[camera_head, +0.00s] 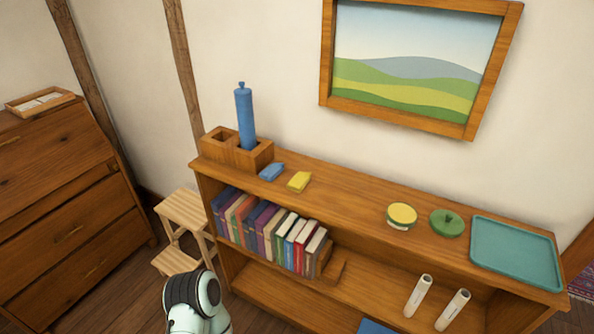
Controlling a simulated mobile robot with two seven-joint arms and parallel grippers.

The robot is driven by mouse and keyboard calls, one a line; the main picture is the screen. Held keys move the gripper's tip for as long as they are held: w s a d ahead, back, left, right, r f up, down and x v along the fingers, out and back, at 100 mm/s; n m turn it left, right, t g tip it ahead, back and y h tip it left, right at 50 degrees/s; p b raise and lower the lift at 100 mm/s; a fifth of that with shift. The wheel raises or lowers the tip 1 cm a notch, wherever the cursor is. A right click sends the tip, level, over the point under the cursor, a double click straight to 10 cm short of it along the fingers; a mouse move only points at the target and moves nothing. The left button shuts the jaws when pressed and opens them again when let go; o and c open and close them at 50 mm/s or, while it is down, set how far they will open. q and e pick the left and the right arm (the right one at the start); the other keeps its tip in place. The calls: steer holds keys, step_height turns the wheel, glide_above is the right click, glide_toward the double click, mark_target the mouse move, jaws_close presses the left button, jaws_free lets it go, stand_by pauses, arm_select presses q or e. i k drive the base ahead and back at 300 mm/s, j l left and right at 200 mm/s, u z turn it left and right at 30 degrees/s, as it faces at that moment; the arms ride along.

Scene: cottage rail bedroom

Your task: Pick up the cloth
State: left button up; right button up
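Two small items lie on the top of the wooden shelf unit (350,195), and either could be a folded cloth: a blue one (271,171) and a yellow one (299,181) to its right. They lie apart, just right of a wooden holder (250,157). I cannot tell from their shape which is the cloth. A white and black link of my arm shows at the bottom left of centre. Neither of my grippers is in view.
A tall blue cylinder (245,118) stands in the holder. A yellow-topped tin (402,214), a green lid (447,223) and a teal tray (512,252) sit further right. Books (265,228) and two white rolls (435,300) are below. A step stool (185,215) stands left.

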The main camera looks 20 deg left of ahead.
mark_target(270, 173)
steer(key=j+z, duration=0.2)
steer(key=z, duration=0.2)
steer(key=j+z, duration=0.25)
steer(key=z, duration=0.15)
steer(key=j+z, duration=0.2)
steer(key=z, duration=0.2)
steer(key=k+j+z, duration=0.2)
steer(key=j, duration=0.15)
steer(key=k+j+z, duration=0.35)
steer(key=j, duration=0.25)
steer(key=k+j+z, duration=0.1)
steer(key=k+j, duration=0.15)
steer(key=j, duration=0.2)
steer(key=k+j+z, duration=0.1)
steer(key=k+j, duration=0.2)
steer(key=j, duration=0.15)
